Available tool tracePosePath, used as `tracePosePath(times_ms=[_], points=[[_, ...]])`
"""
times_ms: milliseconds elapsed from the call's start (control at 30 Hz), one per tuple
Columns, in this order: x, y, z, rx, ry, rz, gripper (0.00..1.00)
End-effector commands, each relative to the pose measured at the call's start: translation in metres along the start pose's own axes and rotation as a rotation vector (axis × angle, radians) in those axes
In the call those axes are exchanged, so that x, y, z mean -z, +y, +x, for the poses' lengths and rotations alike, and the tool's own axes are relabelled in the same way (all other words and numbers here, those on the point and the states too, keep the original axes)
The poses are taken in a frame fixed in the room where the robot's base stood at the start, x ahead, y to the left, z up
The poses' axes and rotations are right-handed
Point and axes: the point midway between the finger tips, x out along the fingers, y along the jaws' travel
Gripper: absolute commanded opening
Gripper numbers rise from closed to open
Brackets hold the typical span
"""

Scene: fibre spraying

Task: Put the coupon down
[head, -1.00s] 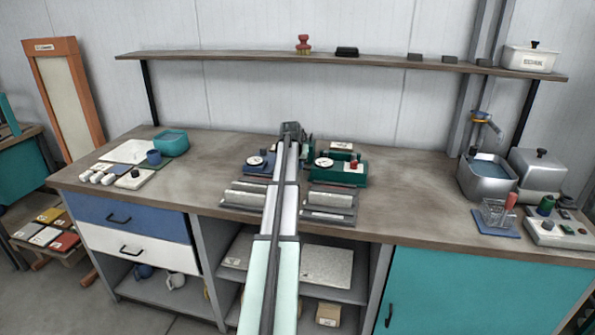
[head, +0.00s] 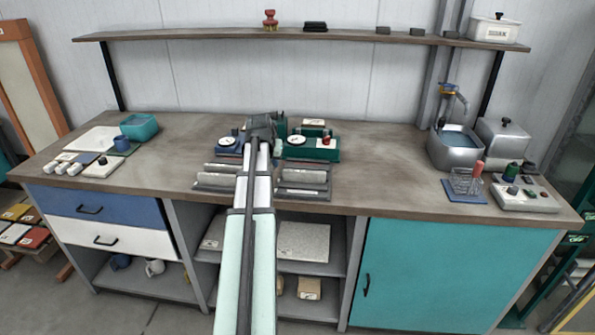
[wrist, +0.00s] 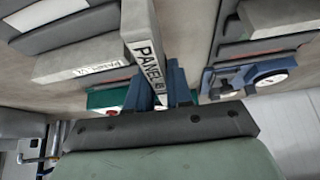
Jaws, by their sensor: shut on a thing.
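My gripper (wrist: 162,88) shows blue fingers in the wrist view, shut on a long pale grey coupon (wrist: 146,40) with a black-lettered "PANEL" label on its side. The last character of the label is hard to read. The coupon runs away from the fingers towards the top of the picture. In the head view the end of my arm (head: 262,128) is over the bench between two dial devices, and the coupon is hidden there. I cannot tell whether the coupon touches anything below.
A blue dial device (head: 229,147) and a green one (head: 325,150) flank my arm. Left (head: 212,187) and right (head: 303,192) grey holders bear pale panels near the front edge. A steel bath (head: 455,150) and wire rack (head: 466,182) stand right. The bench right of centre (head: 385,160) is clear.

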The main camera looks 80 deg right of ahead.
Motion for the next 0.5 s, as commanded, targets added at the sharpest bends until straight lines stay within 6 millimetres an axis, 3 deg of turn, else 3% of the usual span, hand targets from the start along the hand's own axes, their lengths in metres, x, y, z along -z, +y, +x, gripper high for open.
tracePosePath(times_ms=[33,200,367,500], points=[[0.021,0.005,0.004,-0.006,0.001,0.01,0.0],[0.06,0.025,0.009,-0.024,-0.001,0.042,0.0],[0.093,0.05,0.013,-0.076,0.0,0.131,0.0],[0.107,0.064,0.013,-0.147,0.0,0.253,0.0]])
